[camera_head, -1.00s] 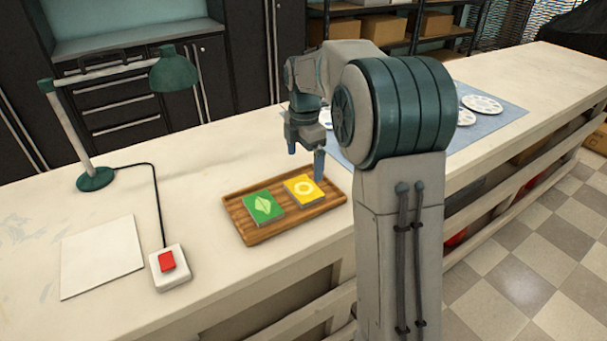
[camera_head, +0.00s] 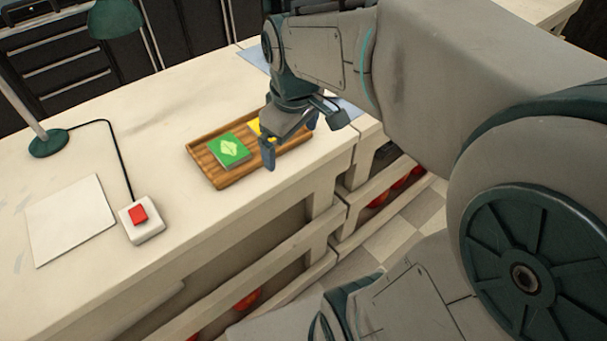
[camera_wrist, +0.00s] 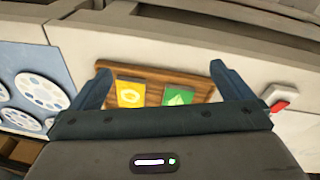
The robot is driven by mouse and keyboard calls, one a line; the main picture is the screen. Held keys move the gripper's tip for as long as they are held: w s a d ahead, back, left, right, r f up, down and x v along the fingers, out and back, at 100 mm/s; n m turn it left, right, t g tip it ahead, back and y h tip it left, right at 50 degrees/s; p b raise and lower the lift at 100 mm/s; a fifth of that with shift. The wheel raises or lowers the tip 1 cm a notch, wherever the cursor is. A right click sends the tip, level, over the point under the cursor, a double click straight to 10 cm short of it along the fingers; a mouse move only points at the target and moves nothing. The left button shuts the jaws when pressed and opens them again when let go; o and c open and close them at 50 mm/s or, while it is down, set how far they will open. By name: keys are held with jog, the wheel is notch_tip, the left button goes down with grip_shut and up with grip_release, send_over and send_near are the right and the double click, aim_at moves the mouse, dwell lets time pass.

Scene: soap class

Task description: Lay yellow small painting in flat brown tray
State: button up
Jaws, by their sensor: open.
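The yellow small painting (camera_head: 257,128) lies in the flat brown tray (camera_head: 225,181), mostly hidden behind my gripper in the head view. In the wrist view the yellow painting (camera_wrist: 130,94) shows a pale ring and lies flat in the tray (camera_wrist: 153,95). A green painting with a leaf shape (camera_head: 229,149) lies beside it in the same tray; it also shows in the wrist view (camera_wrist: 178,96). My gripper (camera_head: 290,145) is open and empty, near the tray's right part. In the wrist view its fingers (camera_wrist: 160,85) are spread wide with both paintings showing between them.
A white box with a red button (camera_head: 141,220) and a white sheet (camera_head: 70,220) lie left of the tray. A green lamp (camera_head: 48,143) stands behind them. Round white palettes (camera_wrist: 40,90) lie on a blue mat (camera_wrist: 62,66). The counter's front edge runs close to the tray.

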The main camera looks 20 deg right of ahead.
jog(key=s+f+m, duration=0.3)
jog(key=s+m, duration=0.3)
jog(key=s, duration=0.2)
jog(key=shift+a+f+t, duration=0.15)
jog(key=shift+f+t, duration=0.25)
